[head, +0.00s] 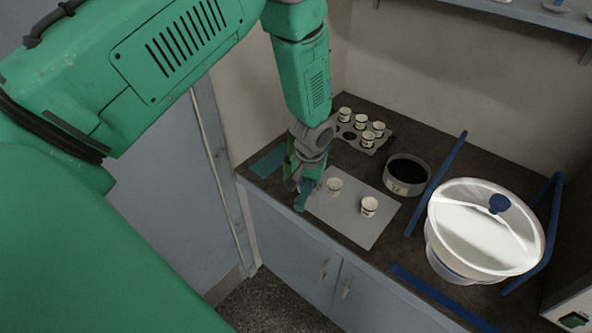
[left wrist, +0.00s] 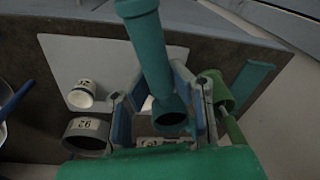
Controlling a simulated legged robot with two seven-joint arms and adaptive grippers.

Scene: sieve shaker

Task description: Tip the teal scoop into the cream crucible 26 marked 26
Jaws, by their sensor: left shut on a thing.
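My left gripper (head: 306,172) is shut on the teal scoop (head: 302,196), above the left end of the pale mat. In the left wrist view the scoop's handle (left wrist: 150,52) runs up between the fingers, with its round cup below. I cannot tell which is 26. My right gripper is out of view.
Several more crucibles stand in a rack (head: 352,147) at the back. A dark-filled round dish (head: 405,188) with a pale label is right of the mat. A white bowl (head: 465,256) and blue rails (head: 437,183) fill the right. A teal strip (head: 267,163) lies left.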

